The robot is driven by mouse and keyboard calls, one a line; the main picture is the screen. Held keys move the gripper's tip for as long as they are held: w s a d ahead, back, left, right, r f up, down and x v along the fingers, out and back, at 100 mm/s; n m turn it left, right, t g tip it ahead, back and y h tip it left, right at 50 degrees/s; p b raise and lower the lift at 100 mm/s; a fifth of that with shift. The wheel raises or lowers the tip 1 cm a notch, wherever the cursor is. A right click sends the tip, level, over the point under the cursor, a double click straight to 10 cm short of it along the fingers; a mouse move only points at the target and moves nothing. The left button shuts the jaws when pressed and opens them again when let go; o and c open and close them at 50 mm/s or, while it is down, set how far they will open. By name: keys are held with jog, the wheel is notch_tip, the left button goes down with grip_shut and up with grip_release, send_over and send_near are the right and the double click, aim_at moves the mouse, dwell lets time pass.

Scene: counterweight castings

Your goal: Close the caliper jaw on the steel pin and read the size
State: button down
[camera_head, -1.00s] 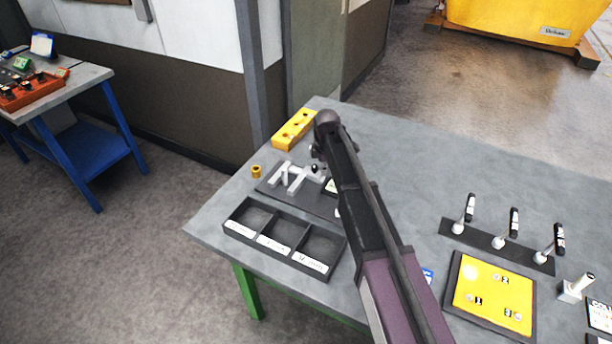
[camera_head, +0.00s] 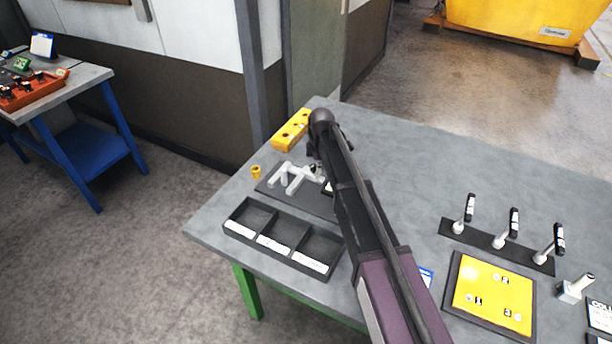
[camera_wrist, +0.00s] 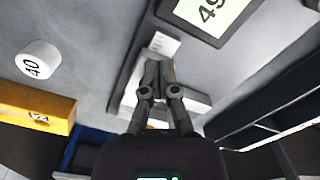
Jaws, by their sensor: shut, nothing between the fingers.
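The caliper (camera_head: 292,178), a pale grey frame with bars, lies on a dark base plate (camera_head: 268,188) near the table's left end. Its right part is hidden behind my arm. In the wrist view, the pale caliper bar (camera_wrist: 196,101) runs behind my fingers, with a small pale block (camera_wrist: 163,43) just beyond their tips. My gripper (camera_wrist: 158,68) is shut and empty over the caliper; I cannot tell whether it touches. A panel reading "49" (camera_wrist: 212,14) shows beyond it. I cannot make out the steel pin for certain.
A pale round piece marked "40" (camera_wrist: 38,60) lies left in the wrist view. A yellow block with holes (camera_head: 291,130), a small yellow ring (camera_head: 256,171) and a dark three-compartment tray (camera_head: 236,228) stand close by. Several levers (camera_head: 506,230) and a yellow panel (camera_head: 492,292) are at right.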

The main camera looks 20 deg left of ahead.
aim_at(310, 171)
jog(key=shift+w+a, duration=0.1)
jog(key=shift+a, duration=1.6)
dwell(1.4)
jog(key=shift+r, duration=0.2)
jog(key=shift+r+p, duration=1.15)
jog(key=shift+p, duration=0.25)
jog(key=shift+r+p, duration=0.45)
jog(key=shift+r, duration=0.05)
jog(key=shift+d+r+p, duration=0.1)
jog(key=shift+r+p, duration=1.6)
